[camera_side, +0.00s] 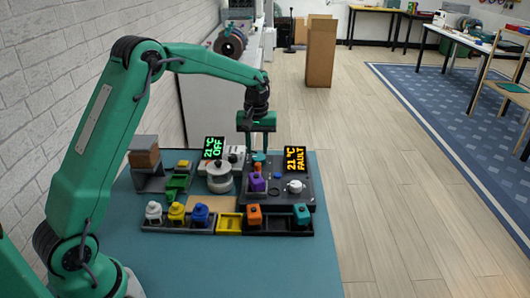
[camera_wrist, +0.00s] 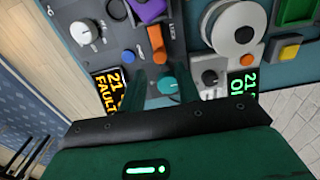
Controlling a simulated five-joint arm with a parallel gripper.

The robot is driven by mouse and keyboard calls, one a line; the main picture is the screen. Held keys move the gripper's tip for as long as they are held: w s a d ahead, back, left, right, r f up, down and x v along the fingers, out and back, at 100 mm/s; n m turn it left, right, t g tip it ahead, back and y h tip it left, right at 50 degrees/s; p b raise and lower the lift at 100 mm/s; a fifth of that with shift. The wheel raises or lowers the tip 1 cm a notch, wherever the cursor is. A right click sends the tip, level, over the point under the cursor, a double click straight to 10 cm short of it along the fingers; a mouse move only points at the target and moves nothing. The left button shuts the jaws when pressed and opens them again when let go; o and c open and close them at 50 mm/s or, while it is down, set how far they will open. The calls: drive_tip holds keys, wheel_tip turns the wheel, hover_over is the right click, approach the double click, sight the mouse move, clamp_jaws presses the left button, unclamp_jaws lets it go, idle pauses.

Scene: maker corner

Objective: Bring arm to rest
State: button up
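My gripper (camera_side: 259,147) hangs from my bent arm, pointing down above the back of the dark panel (camera_side: 309,199). In the wrist view my gripper (camera_wrist: 161,80) shows two dark green fingers standing apart. I see nothing held. Whether the fingers touch the knob or panel cannot be told.
A round grey spool-like device (camera_side: 220,179) is at left. Several coloured blocks fill a front tray (camera_side: 161,229). The teal table (camera_side: 240,270) is clear in front.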

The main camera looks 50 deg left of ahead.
drive_tip(key=s+d+r+m+t, duration=0.1)
drive_tip(key=s+d+r+m, duration=0.15)
drive_tip(key=s+r, duration=0.45)
drive_tip(key=s+d+r+m+t, duration=0.2)
drive_tip(key=s+d+r, duration=0.1)
drive_tip(key=s+r, duration=0.35)
drive_tip(key=s+d+m+t, duration=0.1)
drive_tip(key=s+d+m, duration=0.1)
drive_tip(key=s, duration=0.6)
drive_tip(key=s+d+m+t, duration=0.1)
drive_tip(key=s+m, duration=0.1)
drive_tip(key=s, duration=0.7)
drive_tip(key=shift+d+f+t, duration=0.3)
drive_tip(key=shift+d+f, duration=0.1)
